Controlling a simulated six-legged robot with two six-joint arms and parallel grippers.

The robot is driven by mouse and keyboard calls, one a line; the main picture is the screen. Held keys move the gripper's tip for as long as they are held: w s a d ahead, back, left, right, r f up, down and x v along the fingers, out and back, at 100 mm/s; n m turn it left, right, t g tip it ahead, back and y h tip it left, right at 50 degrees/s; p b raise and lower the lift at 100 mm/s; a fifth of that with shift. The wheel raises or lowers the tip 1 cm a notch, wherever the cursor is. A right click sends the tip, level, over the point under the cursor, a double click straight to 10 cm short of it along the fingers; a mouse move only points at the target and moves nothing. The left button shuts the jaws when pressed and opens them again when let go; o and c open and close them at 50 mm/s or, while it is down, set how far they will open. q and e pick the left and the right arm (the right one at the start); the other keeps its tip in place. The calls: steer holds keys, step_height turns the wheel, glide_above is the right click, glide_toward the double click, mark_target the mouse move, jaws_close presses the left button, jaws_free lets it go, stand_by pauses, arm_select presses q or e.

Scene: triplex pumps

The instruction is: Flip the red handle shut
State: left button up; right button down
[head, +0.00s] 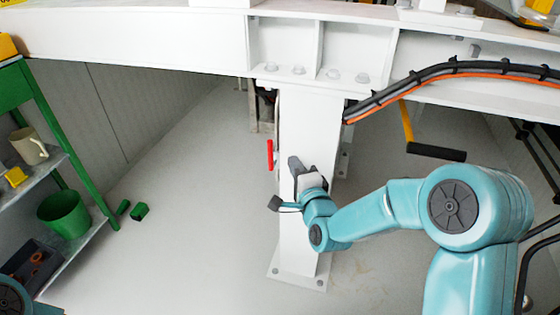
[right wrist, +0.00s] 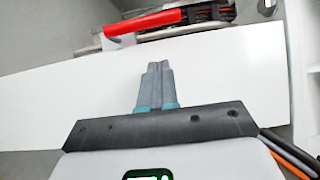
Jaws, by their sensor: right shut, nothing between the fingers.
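The red handle (head: 270,154) is a short bar hanging upright at the left side of the white post (head: 308,120). In the right wrist view the red handle (right wrist: 142,24) lies across the top, beyond the post's white face. My right gripper (head: 294,163) is in front of the post, to the right of the handle and apart from it. Its fingers (right wrist: 156,72) are together and hold nothing. My left gripper does not show.
A white beam (head: 130,40) crosses above the post. Black and orange cables (head: 440,72) run along it at right. A black-gripped lever (head: 436,152) hangs to the right. A green shelf (head: 75,170) with a mug (head: 30,146) and a green bucket (head: 64,213) stands at left. Floor left of the post is mostly clear.

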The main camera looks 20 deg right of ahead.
mark_target(272, 151)
steer(key=shift+w+a+b, duration=0.2)
steer(key=shift+w+a, duration=0.55)
steer(key=shift+w, duration=0.15)
steer(key=shift+w+a+b, duration=0.15)
steer(key=shift+w+a, duration=0.55)
steer(key=shift+w, duration=0.2)
steer(key=shift+r, duration=0.15)
steer(key=shift+w+a+r+n+g+p, duration=0.35)
steer(key=shift+a+n+g+p, duration=0.25)
steer(key=shift+n+p, duration=0.5)
steer(key=w+a+f+n+g+h+p, duration=0.4)
steer(key=a+n+p, duration=0.3)
steer(key=p, duration=1.2)
steer(key=shift+w+f+g, duration=0.15)
steer(key=shift+w+g, duration=0.35)
steer(key=shift+g, duration=0.4)
steer(key=shift+s+a+f, duration=0.1)
steer(key=shift+f, duration=0.05)
